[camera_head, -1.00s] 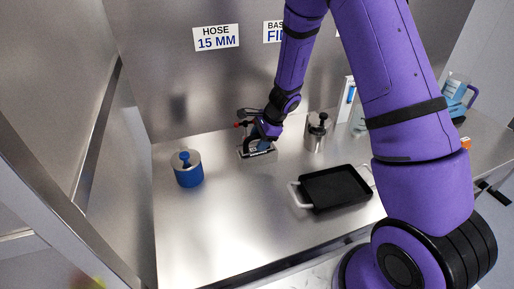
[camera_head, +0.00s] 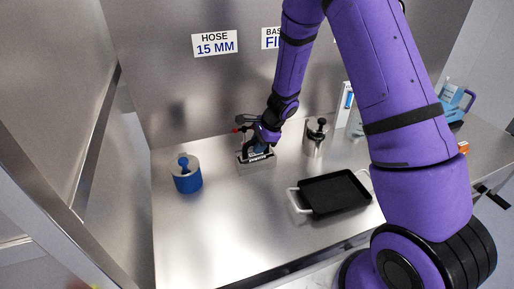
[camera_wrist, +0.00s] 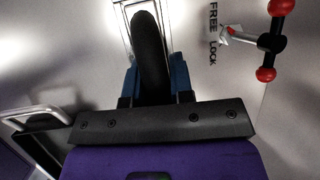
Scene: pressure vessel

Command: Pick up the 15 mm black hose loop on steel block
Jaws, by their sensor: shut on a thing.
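The black hose loop (camera_wrist: 151,52) stands between my gripper's blue fingers in the wrist view, and my gripper (camera_wrist: 155,82) is shut on it. The steel block (camera_head: 257,164) sits on the bench below my gripper (camera_head: 260,149) in the head view. Part of the block's pale frame shows behind the hose in the wrist view. My fingers mostly hide the hose in the head view. I cannot tell whether the hose still touches the block.
A red-tipped handle (camera_wrist: 270,42) is close on the right in the wrist view. A blue pot (camera_head: 187,177) stands to the left, a steel canister (camera_head: 316,140) to the right. A black tray (camera_head: 335,194) lies front right. The front left bench is clear.

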